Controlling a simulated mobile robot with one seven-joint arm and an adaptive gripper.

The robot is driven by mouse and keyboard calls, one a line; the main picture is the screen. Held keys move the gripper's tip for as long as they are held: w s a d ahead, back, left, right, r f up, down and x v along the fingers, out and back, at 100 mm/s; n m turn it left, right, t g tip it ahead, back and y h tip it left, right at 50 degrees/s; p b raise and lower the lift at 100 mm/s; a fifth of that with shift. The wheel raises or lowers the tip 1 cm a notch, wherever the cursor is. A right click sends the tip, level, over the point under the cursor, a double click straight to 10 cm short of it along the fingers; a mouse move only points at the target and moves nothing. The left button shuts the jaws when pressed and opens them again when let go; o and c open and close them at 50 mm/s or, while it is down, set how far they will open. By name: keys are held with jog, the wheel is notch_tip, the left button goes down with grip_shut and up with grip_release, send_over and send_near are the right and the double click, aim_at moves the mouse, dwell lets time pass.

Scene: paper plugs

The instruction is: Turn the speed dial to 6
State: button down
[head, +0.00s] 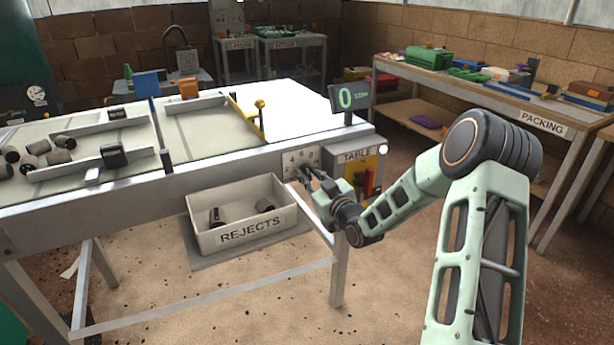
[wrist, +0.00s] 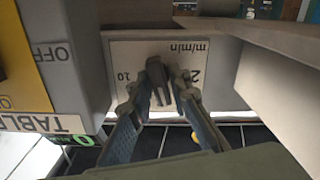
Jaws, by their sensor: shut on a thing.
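In the wrist view the panel (wrist: 128,54) appears upside down, with "m/min", 2 and 10 showing. The dark dial knob (wrist: 155,73) stands out between my fingers. My gripper (head: 308,174) is shut on it, one finger at each side. The fingers hide part of the scale, and I cannot tell which number the knob points at. The display (head: 348,97) above reads 0 STOP in green.
Right of the dial is a yellow TABLE switch panel (head: 366,163) with a red handle. A REJECTS bin (head: 250,233) with a few dark plugs stands below left. The tabletop carries guide rails and several plugs. A PACKING bench (head: 541,123) stands at the right.

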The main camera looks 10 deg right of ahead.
jog(key=shift+m, duration=1.3)
jog(key=c, duration=2)
grip_release()
jog(key=shift+o, duration=0.2)
jog(key=shift+s+d, duration=0.1)
jog(key=v, duration=1.2)
jog(key=shift+r, duration=0.1)
